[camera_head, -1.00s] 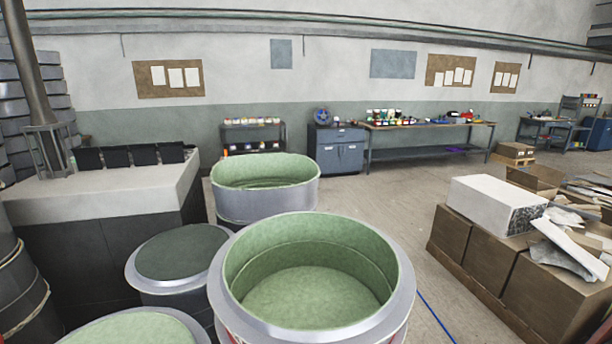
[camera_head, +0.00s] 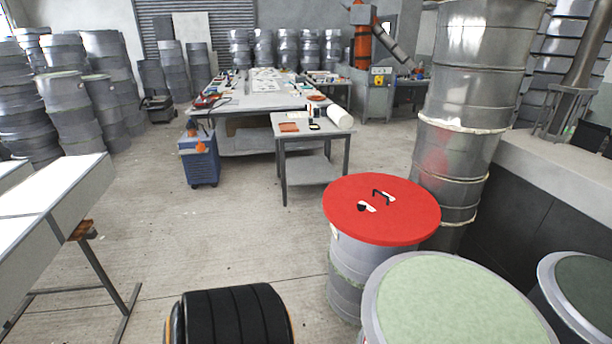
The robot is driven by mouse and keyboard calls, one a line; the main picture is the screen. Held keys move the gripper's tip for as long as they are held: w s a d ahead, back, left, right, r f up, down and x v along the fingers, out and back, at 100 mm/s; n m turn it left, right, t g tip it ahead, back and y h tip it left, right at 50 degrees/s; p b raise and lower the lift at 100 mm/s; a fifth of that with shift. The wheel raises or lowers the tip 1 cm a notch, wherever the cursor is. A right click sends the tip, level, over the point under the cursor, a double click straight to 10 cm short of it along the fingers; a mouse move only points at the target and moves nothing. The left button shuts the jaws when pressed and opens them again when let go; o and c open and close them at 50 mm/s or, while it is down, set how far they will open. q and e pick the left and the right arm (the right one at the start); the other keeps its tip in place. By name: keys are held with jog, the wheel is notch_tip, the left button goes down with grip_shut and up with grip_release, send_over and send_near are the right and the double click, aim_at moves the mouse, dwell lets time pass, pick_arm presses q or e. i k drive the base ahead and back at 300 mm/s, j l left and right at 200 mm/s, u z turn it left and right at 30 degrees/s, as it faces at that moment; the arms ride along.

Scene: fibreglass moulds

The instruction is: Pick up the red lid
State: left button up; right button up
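The red lid (camera_head: 345,212) lies flat on top of a grey cylindrical mould (camera_head: 347,285), right of the picture's middle. It is round, with a small dark handle (camera_head: 381,195) and a small black and white fitting (camera_head: 366,207) on its top. Neither of my grippers shows in the head view, so nothing of mine is seen touching the lid.
A mould with a pale green top (camera_head: 455,305) stands close in front of the lid's mould. A tall grey stack (camera_head: 460,110) rises right behind it. A small table (camera_head: 312,130) and blue cabinet (camera_head: 199,160) stand farther back. Open floor (camera_head: 215,235) lies left of the lid.

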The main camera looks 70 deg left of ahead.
aim_at(399, 212)
jog(key=u, duration=1.55)
jog(key=i+j+z, duration=0.1)
jog(key=i+j, duration=0.15)
jog(key=i+j+z, duration=0.1)
jog(key=i+j, duration=0.15)
jog(key=i+j+z, duration=0.1)
jog(key=i+j, duration=0.15)
jog(key=j, duration=0.15)
jog(key=i+j+z, duration=0.1)
jog(key=i+j, duration=0.15)
jog(key=i+j+z, duration=0.1)
jog(key=j, duration=0.35)
jog(key=i+j+z, duration=0.1)
jog(key=i+j, duration=0.25)
jog(key=i+j+z, duration=0.1)
jog(key=j, duration=0.35)
jog(key=i+j+z, duration=0.1)
jog(key=i+j, duration=0.15)
jog(key=j, duration=0.15)
